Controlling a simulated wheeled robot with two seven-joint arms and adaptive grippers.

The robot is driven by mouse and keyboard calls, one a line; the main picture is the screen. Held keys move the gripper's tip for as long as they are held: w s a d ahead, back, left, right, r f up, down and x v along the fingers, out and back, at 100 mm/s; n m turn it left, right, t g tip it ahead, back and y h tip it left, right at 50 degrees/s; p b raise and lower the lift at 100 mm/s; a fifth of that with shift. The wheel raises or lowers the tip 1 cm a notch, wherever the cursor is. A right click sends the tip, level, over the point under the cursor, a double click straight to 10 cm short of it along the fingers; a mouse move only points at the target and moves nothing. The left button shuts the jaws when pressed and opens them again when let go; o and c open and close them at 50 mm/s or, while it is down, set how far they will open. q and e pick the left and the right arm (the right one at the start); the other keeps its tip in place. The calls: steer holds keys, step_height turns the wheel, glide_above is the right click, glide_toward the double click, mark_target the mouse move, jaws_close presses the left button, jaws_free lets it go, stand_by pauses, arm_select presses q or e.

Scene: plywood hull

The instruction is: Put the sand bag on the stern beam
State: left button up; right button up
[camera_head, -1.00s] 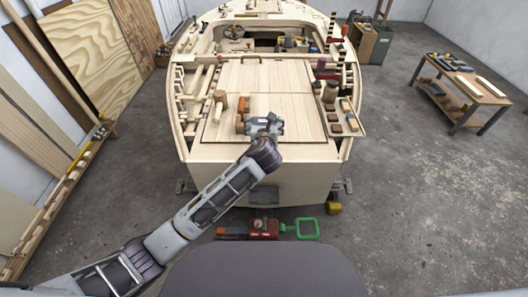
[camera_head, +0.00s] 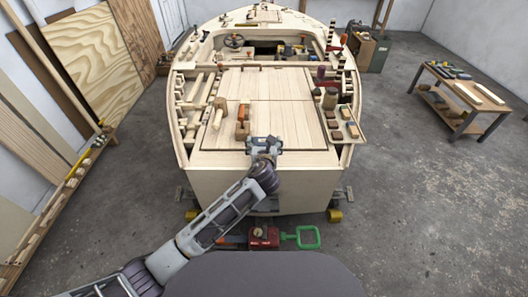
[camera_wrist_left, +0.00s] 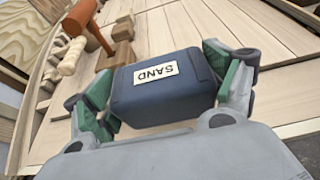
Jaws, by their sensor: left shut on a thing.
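The sand bag (camera_wrist_left: 160,85) is a dark blue block with a white SAND label, which reads upside down in the left wrist view. My left gripper (camera_head: 264,146) is shut on it, with the green finger pads on either side of the bag. In the head view the gripper hides most of the bag. The stern beam (camera_head: 222,159) is the pale plank across the near end of the boat's deck. The gripper is over this end, near the middle of the beam. I cannot tell whether the bag touches the wood. My right gripper is not in view.
Several small blocks lie on a tray (camera_head: 345,122) at the right. The stern beam looks bare on both sides of the gripper.

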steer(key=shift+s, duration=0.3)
arm_select(q)
steer(key=shift+f, duration=0.6)
step_height(320, 180, down, 2)
steer(key=shift+f+b, duration=0.1)
steer(key=shift+b, duration=0.3)
steer(key=shift+f, duration=0.1)
steer(key=o, duration=1.3)
steer(key=shift+f, duration=0.15)
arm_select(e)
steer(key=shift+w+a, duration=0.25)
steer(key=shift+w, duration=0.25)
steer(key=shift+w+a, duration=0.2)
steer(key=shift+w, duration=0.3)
